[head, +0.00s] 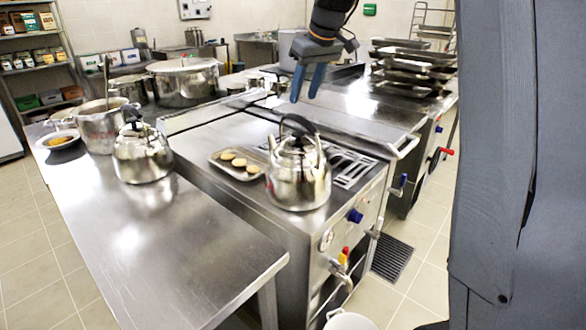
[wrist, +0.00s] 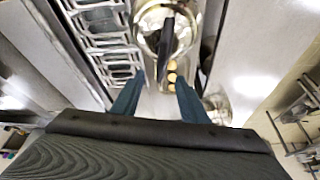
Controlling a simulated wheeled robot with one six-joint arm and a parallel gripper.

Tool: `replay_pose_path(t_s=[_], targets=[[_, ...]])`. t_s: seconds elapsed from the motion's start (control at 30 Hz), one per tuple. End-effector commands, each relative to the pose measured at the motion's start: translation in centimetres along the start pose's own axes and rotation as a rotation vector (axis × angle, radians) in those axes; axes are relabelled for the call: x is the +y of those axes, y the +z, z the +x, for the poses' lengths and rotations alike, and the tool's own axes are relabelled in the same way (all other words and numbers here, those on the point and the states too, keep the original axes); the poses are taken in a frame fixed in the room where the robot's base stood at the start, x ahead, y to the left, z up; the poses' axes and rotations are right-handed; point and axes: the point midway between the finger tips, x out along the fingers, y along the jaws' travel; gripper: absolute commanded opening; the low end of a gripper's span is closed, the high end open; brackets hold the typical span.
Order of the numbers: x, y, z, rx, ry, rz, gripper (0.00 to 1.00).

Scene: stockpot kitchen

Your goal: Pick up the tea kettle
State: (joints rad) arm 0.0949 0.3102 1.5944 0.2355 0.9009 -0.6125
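A shiny steel tea kettle (head: 298,178) with a black arched handle stands upright on the stove's front corner in the head view. A second, similar kettle (head: 142,158) stands on the steel table to the left. My gripper (head: 306,95) hangs above the stove kettle with its fingers pointing down, apart from the handle. In the wrist view, a kettle (wrist: 150,20) with its black handle (wrist: 167,42) shows at the top, beyond the fingertips. My gripper (wrist: 159,82) is open, with nothing between its fingers.
A small tray (head: 222,169) with a few round yellowish pieces lies left of the stove kettle. A grate (head: 352,170) is on its right. Pots (head: 100,130) stand at the left, and stacked trays (head: 412,68) at the back right. The near table is clear.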

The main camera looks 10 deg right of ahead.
Motion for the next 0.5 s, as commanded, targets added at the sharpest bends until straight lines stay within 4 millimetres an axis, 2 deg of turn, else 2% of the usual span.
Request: replay_pose_path(t_s=[0.5], targets=[[-0.3, -0.2, 5.7, -0.004, -0.002, -0.001, 0.4]])
